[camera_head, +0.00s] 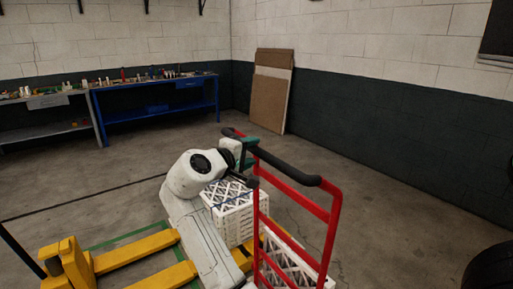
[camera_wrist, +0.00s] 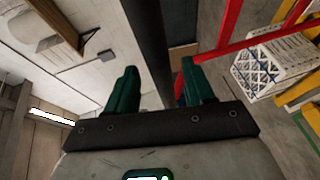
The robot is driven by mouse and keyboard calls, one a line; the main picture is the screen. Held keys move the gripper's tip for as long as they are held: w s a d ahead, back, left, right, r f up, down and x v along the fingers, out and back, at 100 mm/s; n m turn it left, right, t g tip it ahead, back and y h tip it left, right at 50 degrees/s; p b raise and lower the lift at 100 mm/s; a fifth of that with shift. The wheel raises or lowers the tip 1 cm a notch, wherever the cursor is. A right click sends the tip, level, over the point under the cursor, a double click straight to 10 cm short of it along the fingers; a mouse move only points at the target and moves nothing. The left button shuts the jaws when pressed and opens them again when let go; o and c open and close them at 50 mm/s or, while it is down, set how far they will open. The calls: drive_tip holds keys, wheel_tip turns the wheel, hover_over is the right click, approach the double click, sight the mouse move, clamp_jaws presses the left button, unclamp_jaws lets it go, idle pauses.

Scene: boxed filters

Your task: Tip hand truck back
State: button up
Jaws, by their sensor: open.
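The red hand truck (camera_head: 331,228) stands at the right of centre in the head view, its black grips (camera_head: 290,172) at the top. My gripper (camera_head: 243,146) is at the far end of its top handle. In the wrist view my gripper (camera_wrist: 158,70) has its two green fingers apart, one on each side of a black handle bar (camera_wrist: 152,40). The bar runs between the fingers, with gaps visible on both sides. The red frame (camera_wrist: 235,42) shows at the upper right there. The truck's base is out of view.
A white crate (camera_head: 233,216) stands left of the truck, and another white crate (camera_head: 285,257) shows through its frame. Yellow forks (camera_head: 137,250) lie at lower left. A blue workbench (camera_head: 155,112) and leaning boards (camera_head: 270,98) are at the back. A tyre (camera_head: 490,270) is at lower right.

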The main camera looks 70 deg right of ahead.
drive_tip(key=shift+x, duration=2.2)
clamp_jaws()
